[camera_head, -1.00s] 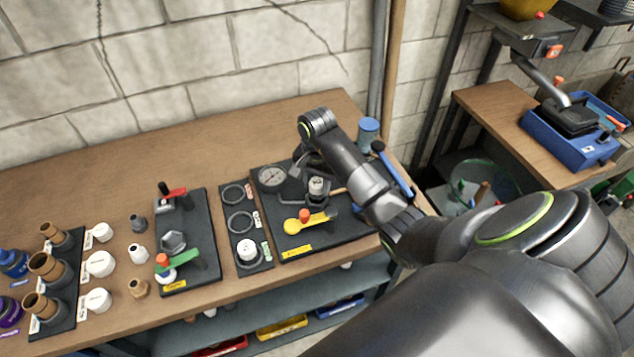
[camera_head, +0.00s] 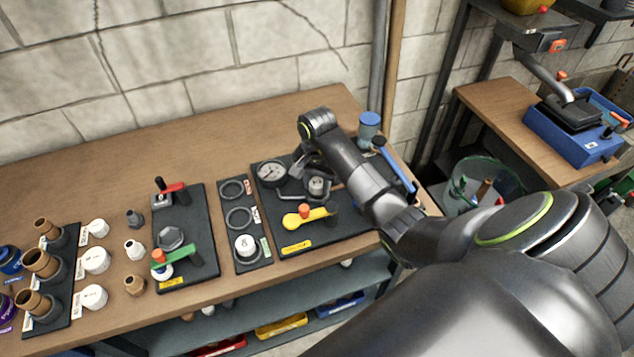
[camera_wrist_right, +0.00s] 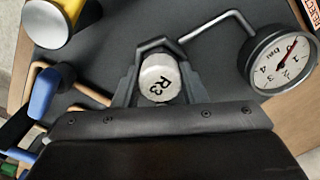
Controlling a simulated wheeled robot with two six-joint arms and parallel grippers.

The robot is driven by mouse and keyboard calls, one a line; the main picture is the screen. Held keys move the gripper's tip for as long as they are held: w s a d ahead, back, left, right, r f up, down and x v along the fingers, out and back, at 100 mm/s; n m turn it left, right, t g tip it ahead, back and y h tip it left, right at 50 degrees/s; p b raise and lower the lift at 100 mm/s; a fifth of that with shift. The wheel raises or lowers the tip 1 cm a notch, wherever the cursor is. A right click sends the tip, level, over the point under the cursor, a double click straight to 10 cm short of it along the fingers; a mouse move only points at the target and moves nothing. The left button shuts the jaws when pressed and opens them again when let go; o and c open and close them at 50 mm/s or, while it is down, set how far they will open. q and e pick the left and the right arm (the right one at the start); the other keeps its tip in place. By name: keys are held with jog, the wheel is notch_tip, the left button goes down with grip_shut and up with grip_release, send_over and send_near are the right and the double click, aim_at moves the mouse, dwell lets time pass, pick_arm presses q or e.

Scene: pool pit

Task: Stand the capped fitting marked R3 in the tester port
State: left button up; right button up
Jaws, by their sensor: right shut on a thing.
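The white-capped fitting marked R3 (camera_wrist_right: 160,78) is between the two fingers of my right gripper (camera_wrist_right: 158,88) in the right wrist view, its cap facing the camera. In the head view the fitting (camera_head: 316,184) stands about upright over the dark tester board (camera_head: 345,232). My right gripper (camera_head: 311,176) is shut on it, partly hidden by my own arm. The tester's gauge (camera_head: 271,173) is left of the fitting and its yellow lever (camera_head: 308,216) is nearer. The port is hidden under the fitting; I cannot tell whether the fitting is seated. My left gripper is out of view.
A dark rack with rings (camera_head: 231,188) holds a white-capped piece (camera_head: 246,245) left of the tester. A second dark board with red and green handles (camera_head: 186,256) is further left. A blue-handled tool (camera_head: 394,164) and a blue-topped cylinder (camera_head: 369,124) are at the right.

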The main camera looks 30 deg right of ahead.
jog(key=shift+f+b, duration=0.1)
jog(key=shift+b, duration=0.25)
dwell(0.3)
jog(key=o, duration=1.5)
jog(key=shift+r+p, duration=2.35)
jog(key=shift+r, duration=1.7)
jog(key=shift+f, duration=0.1)
